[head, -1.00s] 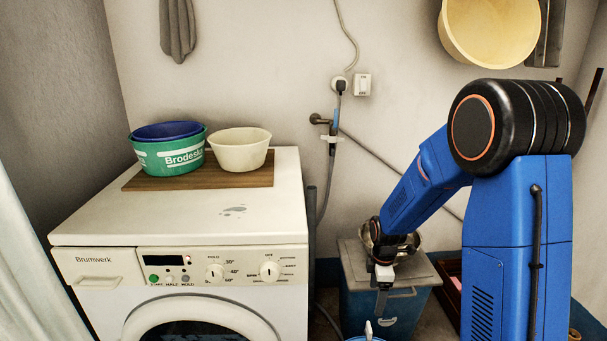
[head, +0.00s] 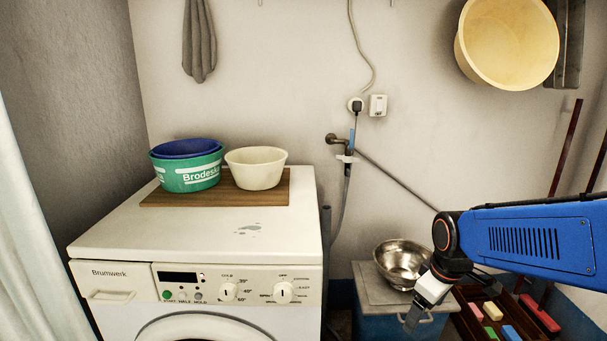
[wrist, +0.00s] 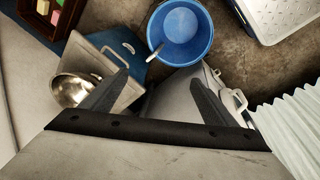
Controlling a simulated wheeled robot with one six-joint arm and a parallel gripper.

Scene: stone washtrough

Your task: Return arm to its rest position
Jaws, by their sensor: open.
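My gripper (head: 413,322) hangs at the end of my blue arm, which enters from the right edge in the head view. It points down in front of the blue box with a grey lid (head: 366,284). In the wrist view, my gripper (wrist: 158,78) has its two dark fingers spread wide with nothing between them. A steel bowl (head: 396,262) rests on the box lid, just behind and left of the gripper in the head view. It also shows left of the fingers in the wrist view (wrist: 72,92).
The white washing machine (head: 210,250) carries a wooden board with a green basin (head: 187,176) and a cream bowl (head: 256,170). A blue bucket (wrist: 184,34) stands on the floor. A tray of coloured blocks (head: 466,322) lies right of the box. A yellow basin (head: 505,45) hangs on the wall.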

